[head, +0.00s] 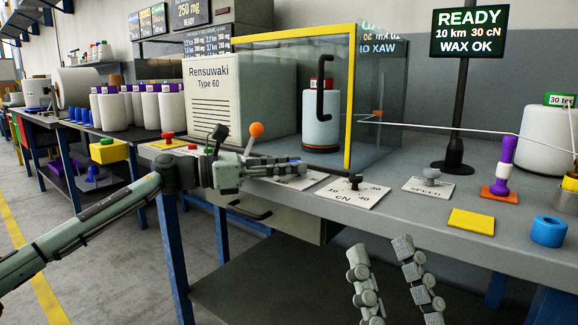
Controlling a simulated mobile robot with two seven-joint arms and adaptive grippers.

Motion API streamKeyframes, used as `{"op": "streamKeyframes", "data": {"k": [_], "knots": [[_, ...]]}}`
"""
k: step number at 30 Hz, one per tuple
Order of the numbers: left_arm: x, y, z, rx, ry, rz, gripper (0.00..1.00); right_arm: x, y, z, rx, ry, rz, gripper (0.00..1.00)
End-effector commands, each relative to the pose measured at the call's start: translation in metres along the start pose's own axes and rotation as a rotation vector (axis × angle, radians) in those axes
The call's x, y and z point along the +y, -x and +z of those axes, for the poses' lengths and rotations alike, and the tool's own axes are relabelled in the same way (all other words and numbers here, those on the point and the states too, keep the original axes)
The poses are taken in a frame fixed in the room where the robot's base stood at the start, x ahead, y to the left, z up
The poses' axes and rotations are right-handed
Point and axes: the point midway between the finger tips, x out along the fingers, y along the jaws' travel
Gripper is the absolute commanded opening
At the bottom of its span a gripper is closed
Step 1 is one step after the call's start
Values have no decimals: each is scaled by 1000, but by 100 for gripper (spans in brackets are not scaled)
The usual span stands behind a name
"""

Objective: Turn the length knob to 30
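My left gripper (292,168) reaches in from the left, over a white dial plate (300,182) at the table's front edge. It covers most of that plate, so its knob and label cannot be seen; whether the fingers touch a knob cannot be told. The fingers overlap in this view. To its right is a plate marked cN (344,199) with a black knob (355,181), then a plate marked SPEED (424,190) with a grey knob (431,174). The display (468,32) reads READY, 10 km, 30 cN, WAX OK. My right gripper (380,247) is open and empty, low in front of the table.
An orange-topped lever (256,130) stands behind my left gripper. A glass guard with a yellow frame (349,110) encloses a bobbin (320,131). A yarn crosses the table at the back right.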

Motion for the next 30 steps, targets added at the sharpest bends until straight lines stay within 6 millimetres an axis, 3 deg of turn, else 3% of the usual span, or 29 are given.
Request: {"op": "streamKeyframes", "data": {"k": [4, 16, 30], "knots": [[0, 0, 0, -1, 0, 0, 49, 0, 0, 0, 0, 0, 0, 40], [0, 10, 0, 0, 0, 0, 49, 0, 0, 1, -3, -1, 0, 40], [0, 100, 0, 0, 0, 1, 49, 0, 0, 0, -2, -1, 0, 40]]}}
